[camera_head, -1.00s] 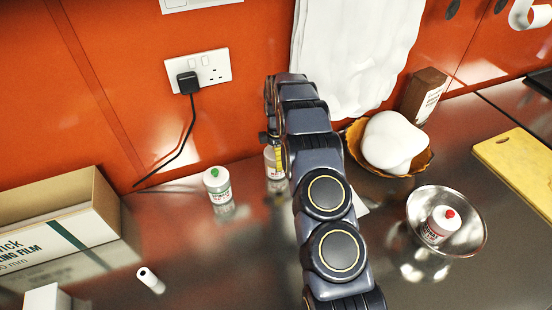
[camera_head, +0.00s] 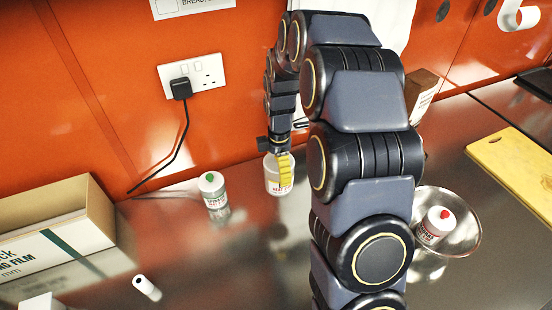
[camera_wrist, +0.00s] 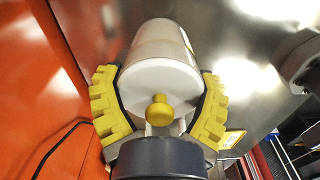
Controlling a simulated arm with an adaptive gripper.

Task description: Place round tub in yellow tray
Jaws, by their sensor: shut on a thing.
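My gripper (camera_wrist: 158,105) is shut around a round white tub (camera_wrist: 160,77) with a yellow knob on its lid; the yellow ribbed fingers press both sides. In the head view, the tub (camera_head: 273,178) shows a white label with red print and seems to hang a little above the steel counter, its reflection apart below it. A yellow finger covers its right side. No yellow tray shows clearly; a flat yellow board (camera_head: 512,165) lies at the right. The amber dish with a white lump seen earlier is hidden behind my arm.
A green-knobbed tub (camera_head: 213,192) stands just left of the held tub. A red-knobbed tub (camera_head: 434,226) sits in a steel bowl (camera_head: 462,246) at the right. A film box (camera_head: 62,245) and a small white roll (camera_head: 146,288) are at the left. A brown container (camera_head: 421,95) stands behind my arm.

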